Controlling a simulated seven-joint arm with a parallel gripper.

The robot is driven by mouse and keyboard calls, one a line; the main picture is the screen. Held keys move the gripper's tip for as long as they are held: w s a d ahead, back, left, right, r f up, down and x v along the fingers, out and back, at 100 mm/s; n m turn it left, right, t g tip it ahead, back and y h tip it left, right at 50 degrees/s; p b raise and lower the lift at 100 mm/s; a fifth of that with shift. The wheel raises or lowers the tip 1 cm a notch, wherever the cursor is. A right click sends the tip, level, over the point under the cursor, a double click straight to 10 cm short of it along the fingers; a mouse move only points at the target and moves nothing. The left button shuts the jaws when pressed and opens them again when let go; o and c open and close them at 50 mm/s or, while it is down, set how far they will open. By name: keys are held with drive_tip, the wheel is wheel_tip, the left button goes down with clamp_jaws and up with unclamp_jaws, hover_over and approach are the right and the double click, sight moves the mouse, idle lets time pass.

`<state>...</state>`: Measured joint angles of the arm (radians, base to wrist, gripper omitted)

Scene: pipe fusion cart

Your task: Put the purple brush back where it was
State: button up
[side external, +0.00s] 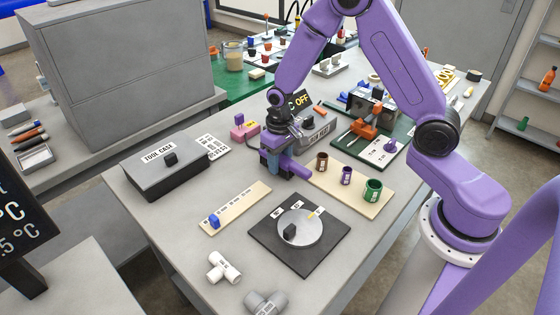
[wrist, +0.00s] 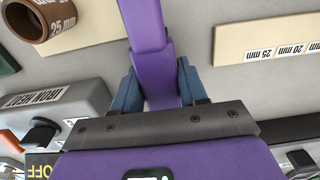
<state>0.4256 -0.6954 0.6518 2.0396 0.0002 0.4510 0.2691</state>
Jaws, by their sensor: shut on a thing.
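My gripper (side external: 272,163) is shut on a purple brush (side external: 294,168), low over the middle of the grey cart top. In the wrist view the brush (wrist: 150,45) runs out from between the two blue fingers of my gripper (wrist: 158,85), toward the top edge. The bristles cannot be made out. In the side view the brush's end is close to the left end of the beige board (side external: 340,190) with the rings. I cannot tell whether the brush touches the cart top.
The board bears brown (side external: 321,161), purple (side external: 346,175) and green (side external: 372,190) rings. The iron heater (side external: 315,135) stands behind my gripper. A size strip (side external: 240,205), black plate (side external: 325,245) and tool case (side external: 165,165) lie nearby. Cart top is bare between case and strip.

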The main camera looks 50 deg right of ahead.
sight(280, 157)
drive_tip(key=shift+f, duration=0.2)
drive_tip(key=shift+f, duration=0.1)
drive_tip(key=o, duration=1)
drive_tip(key=shift+f, duration=0.1)
wheel_tip(280, 157, up, 12)
drive_tip(key=s+r+n, duration=0.1)
drive_tip(key=s+n, duration=0.3)
drive_tip(key=s, duration=0.5)
drive_tip(key=s+a+r+n, duration=0.1)
drive_tip(key=s+n, duration=0.3)
drive_tip(key=s, duration=0.6)
drive_tip(key=s+r+n, duration=0.3)
drive_tip(key=s+n, duration=0.1)
drive_tip(key=s, duration=0.5)
drive_tip(key=shift+s+a+r+n, duration=0.15)
drive_tip(key=shift+s+a+n, duration=0.15)
drive_tip(key=shift+a, duration=0.1)
